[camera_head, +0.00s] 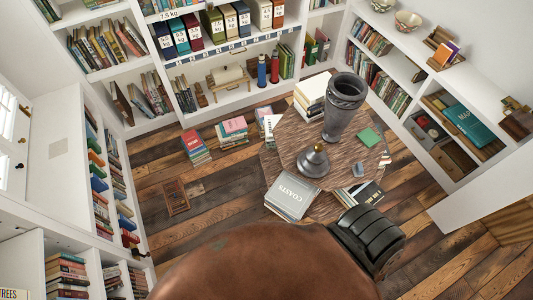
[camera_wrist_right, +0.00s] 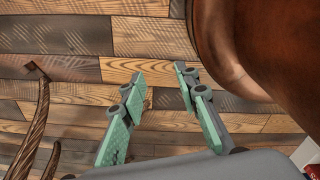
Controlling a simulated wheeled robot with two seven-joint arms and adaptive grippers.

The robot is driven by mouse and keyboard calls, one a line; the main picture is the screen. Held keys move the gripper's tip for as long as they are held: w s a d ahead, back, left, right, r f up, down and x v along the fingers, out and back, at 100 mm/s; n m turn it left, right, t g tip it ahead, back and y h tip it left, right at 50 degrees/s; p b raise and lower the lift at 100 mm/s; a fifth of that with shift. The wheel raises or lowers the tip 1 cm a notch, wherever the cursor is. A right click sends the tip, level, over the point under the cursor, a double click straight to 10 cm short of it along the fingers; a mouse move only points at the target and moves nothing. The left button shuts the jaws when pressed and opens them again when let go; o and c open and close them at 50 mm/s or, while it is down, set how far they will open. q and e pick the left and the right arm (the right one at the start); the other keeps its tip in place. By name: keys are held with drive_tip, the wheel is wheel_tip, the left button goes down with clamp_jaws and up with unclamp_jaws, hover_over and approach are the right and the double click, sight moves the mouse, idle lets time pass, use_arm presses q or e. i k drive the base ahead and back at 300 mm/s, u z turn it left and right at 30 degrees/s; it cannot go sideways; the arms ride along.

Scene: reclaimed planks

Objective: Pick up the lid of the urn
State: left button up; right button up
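The grey patterned urn (camera_head: 341,108) stands upright and open at the top on the wooden table (camera_head: 292,135) in the head view. The lid (camera_head: 313,161), a grey dome with a brass-coloured knob, sits apart from the urn on the table, nearer to me. My right gripper (camera_wrist_right: 160,78) shows in the right wrist view, with its two green-padded fingers spread and nothing between them. It is over the plank floor, and neither lid nor urn is in that view. My left gripper is in neither view.
A large brown rounded surface (camera_head: 265,265) fills the near foreground. Books (camera_head: 290,196) lie at the table's near edge, white books (camera_head: 311,95) beside the urn, and a green item (camera_head: 369,137) to its right. Shelves surround the floor. Curved wooden pieces (camera_wrist_right: 40,120) show left in the wrist view.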

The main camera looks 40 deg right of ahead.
sight(313, 162)
drive_tip(key=u, duration=1.65)
drive_tip(key=k, duration=2.8)
drive_tip(key=z, duration=1.45)
drive_tip(key=i, duration=1)
